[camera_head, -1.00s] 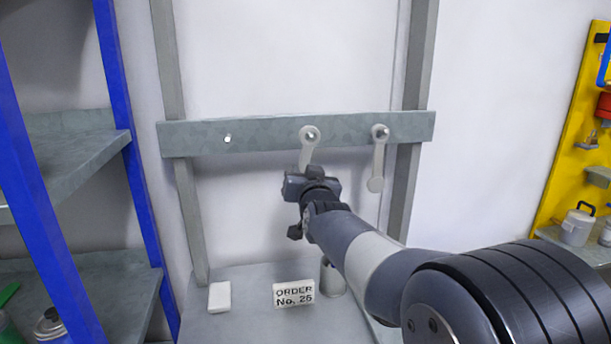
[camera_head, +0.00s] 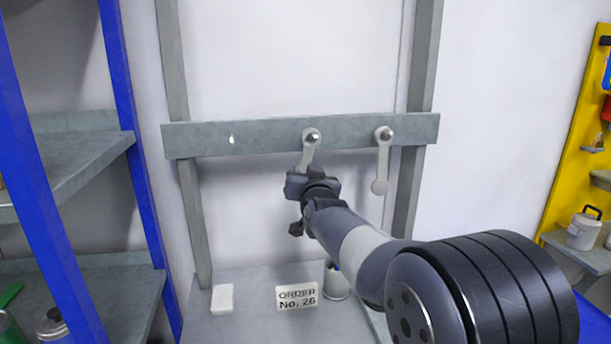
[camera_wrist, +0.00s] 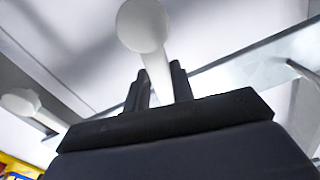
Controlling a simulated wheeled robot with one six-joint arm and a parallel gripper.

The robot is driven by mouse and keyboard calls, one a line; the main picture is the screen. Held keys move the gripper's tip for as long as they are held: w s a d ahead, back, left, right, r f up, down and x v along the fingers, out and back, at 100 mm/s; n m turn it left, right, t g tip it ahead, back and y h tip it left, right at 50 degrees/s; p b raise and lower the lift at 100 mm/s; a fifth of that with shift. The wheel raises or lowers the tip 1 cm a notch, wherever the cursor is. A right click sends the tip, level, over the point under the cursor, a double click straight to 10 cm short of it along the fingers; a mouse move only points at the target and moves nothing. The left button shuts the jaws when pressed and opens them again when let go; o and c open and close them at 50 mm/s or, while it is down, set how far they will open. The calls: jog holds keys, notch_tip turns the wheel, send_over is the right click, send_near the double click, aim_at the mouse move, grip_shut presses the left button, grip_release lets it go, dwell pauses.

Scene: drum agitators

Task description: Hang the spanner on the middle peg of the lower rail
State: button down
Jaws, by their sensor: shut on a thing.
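A light grey spanner (camera_head: 308,155) hangs slanted down from the middle peg (camera_head: 312,137) of the grey rail (camera_head: 265,136). The peg's tip shows inside its upper ring; how far the ring sits on the peg cannot be told. My gripper (camera_head: 312,178) is just below the rail, shut on the spanner's lower part. In the wrist view the spanner (camera_wrist: 156,66) passes between my two fingers (camera_wrist: 158,88), and its round end shows beyond them. My gripper hides the spanner's lower end in the head view.
A similar hanging piece (camera_head: 382,165) is on the right peg, close to my gripper. The left peg (camera_head: 232,139) is bare. Below are a shelf with a white block (camera_head: 222,298), an order sign (camera_head: 297,298) and a can (camera_head: 335,283). A blue-post rack (camera_head: 128,140) stands left.

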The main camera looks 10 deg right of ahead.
dwell(0.3)
jog(key=c, duration=1.1)
grip_release()
jog(key=shift+s, duration=0.15)
jog(key=s+b, duration=0.2)
jog(key=s, duration=0.8)
jog(key=shift+s, duration=0.3)
jog(key=shift+w+p, duration=0.7)
jog(key=shift+w, duration=3.8)
